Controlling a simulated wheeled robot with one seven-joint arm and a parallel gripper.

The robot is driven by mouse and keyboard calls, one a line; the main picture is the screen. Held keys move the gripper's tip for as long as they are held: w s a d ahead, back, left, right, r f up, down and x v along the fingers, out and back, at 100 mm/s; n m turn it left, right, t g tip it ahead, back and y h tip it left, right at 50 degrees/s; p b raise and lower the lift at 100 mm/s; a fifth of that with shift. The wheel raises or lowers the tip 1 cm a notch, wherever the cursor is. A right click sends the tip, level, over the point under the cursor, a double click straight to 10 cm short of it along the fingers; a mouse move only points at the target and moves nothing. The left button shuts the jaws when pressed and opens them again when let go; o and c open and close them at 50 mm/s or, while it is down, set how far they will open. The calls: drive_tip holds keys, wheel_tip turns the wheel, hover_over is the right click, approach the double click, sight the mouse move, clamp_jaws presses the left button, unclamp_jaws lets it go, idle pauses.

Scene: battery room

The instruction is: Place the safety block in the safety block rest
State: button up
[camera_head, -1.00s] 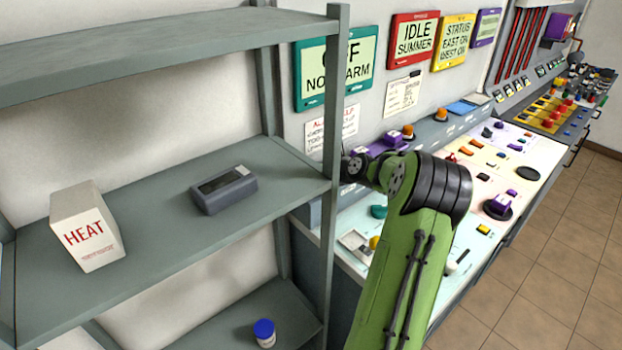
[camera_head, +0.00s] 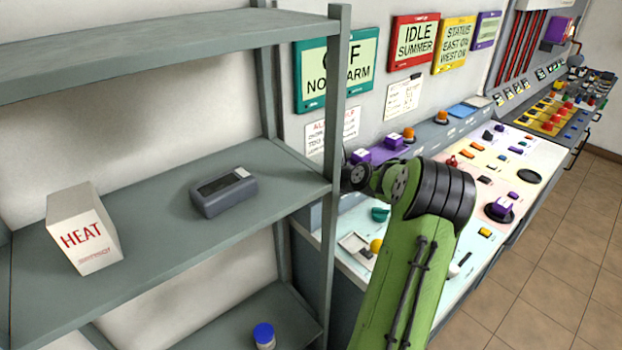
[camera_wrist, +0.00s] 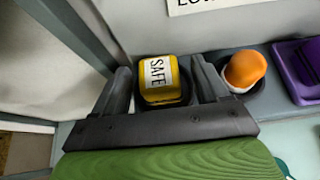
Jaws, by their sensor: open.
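The yellow safety block (camera_wrist: 159,80) with a white SAFE label shows in the wrist view, between the two dark fingers of my gripper (camera_wrist: 161,72). The fingers stand apart on either side of it, so my gripper is open around the block. A dark rounded seat (camera_wrist: 187,88), which looks like the safety block rest, shows at the block's lower right edge. The fingers and block hide most of it, and how deep the block sits cannot be told.
An orange knob (camera_wrist: 244,70) and a purple part (camera_wrist: 300,68) stand right of the block. A grey shelf rack (camera_head: 150,215) stands left of my arm, its post (camera_head: 334,150) close by. It holds a HEAT box (camera_head: 85,232) and a grey device (camera_head: 222,190).

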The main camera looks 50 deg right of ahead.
drive_tip(key=p+v, duration=0.1)
drive_tip(key=v, duration=1)
drive_tip(key=shift+w, duration=0.1)
